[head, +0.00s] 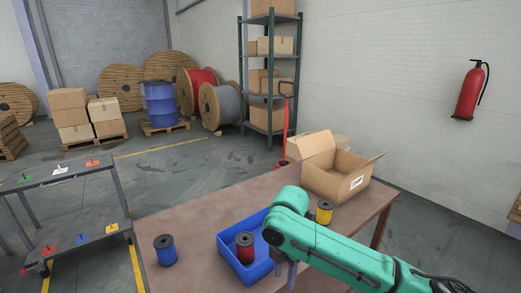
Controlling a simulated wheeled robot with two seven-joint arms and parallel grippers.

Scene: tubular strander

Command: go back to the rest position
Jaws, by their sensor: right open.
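My right arm is the green one, reaching in from the lower right over the brown table (190,216). Its gripper (284,270) points down at the right edge of the blue tray (225,246), partly hidden by the arm. It is open, and I see nothing held in it. A red spool (245,248) stands in the tray, to the left of the gripper. A blue spool (165,250) stands on the table left of the tray. A yellow spool (324,212) stands behind the arm. My left gripper is not in view.
An open cardboard box (335,180) stands at the table's back right. A grey rack (75,205) with coloured pegs stands to the left. Shelving (270,75), cable drums, a blue barrel (160,104) and a fire extinguisher (468,92) are farther back.

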